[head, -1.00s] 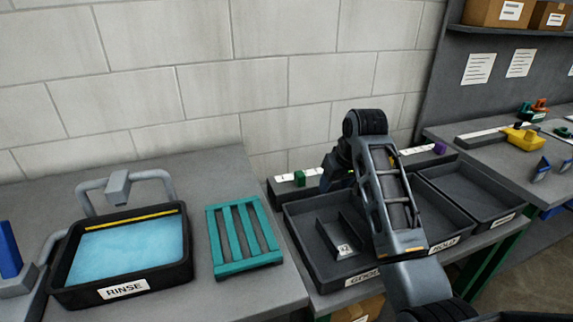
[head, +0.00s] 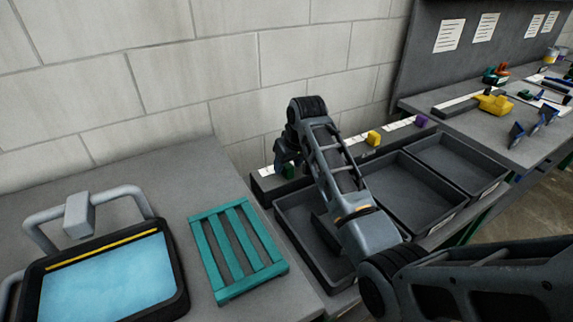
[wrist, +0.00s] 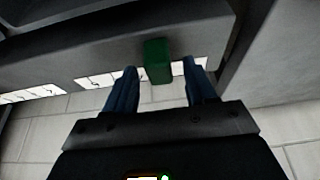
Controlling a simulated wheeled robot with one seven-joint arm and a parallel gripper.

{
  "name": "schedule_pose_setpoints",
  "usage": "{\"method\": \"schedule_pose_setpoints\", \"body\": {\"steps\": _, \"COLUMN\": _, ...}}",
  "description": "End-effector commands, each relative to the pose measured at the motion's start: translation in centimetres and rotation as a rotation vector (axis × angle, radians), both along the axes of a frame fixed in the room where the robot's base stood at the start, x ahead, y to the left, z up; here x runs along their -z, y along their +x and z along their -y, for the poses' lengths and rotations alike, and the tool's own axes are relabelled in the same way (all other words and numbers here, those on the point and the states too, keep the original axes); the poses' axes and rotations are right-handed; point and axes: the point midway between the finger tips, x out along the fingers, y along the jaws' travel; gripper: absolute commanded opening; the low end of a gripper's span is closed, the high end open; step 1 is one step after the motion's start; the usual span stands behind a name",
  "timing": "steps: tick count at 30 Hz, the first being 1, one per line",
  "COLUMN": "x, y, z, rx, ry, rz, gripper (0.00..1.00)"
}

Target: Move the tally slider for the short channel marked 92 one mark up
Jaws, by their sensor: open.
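The green tally slider (head: 288,171) sits on the left part of the rail behind the trays. In the wrist view the green slider (wrist: 157,62) stands between the two blue fingertips of my gripper (wrist: 159,68). The fingers are apart, with a gap on both sides of the slider. In the head view my gripper (head: 283,158) is at the rail beside the green block, partly hidden by my arm. A marked white strip (wrist: 100,78) runs along the rail. The short channel in the left tray (head: 284,222) is mostly hidden behind my arm, and its label does not show now.
A yellow slider (head: 374,138) and a purple slider (head: 421,122) sit farther right on the rail. Two more trays (head: 470,165) stand to the right. The wall is close behind the rail.

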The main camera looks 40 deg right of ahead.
Motion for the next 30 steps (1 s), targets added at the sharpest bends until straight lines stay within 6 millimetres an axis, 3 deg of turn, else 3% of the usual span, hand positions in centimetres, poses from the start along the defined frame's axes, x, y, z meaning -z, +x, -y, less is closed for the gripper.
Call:
{"method": "schedule_pose_setpoints", "body": {"steps": 6, "x": 1.5, "y": 0.7, "z": 0.2, "rx": 0.0, "ry": 0.0, "rz": 0.001, "gripper": 0.55}}
{"method": "schedule_pose_setpoints", "body": {"steps": 14, "x": 1.7, "y": 0.7, "z": 0.2, "rx": 0.0, "ry": -0.001, "rz": 0.002, "gripper": 0.55}}
{"method": "schedule_pose_setpoints", "body": {"steps": 30, "x": 1.7, "y": 0.7, "z": 0.2, "rx": 0.0, "ry": 0.0, "rz": 0.001, "gripper": 0.06}}
